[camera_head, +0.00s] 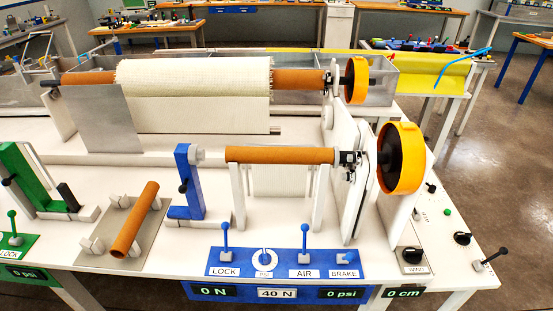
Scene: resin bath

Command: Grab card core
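A brown card core (134,220) lies at a slant on a grey plate (98,232) at the front left of the white machine table. It rests between small grey blocks, and its open near end faces me. A second brown tube (280,155) sits level at the front middle, between a blue bracket (188,182) and an orange handwheel (401,158). A third brown core carries a roll of cream fabric (193,77) behind, with its own orange wheel (356,80). Neither of my grippers shows in this view.
A green bracket (38,178) stands left of the plate. A blue panel (285,263) with levers marked LOCK, AIR and BRAKE lies in front. A thin grey sheet (97,118) hangs behind the plate. Floor at the right (490,190) is clear.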

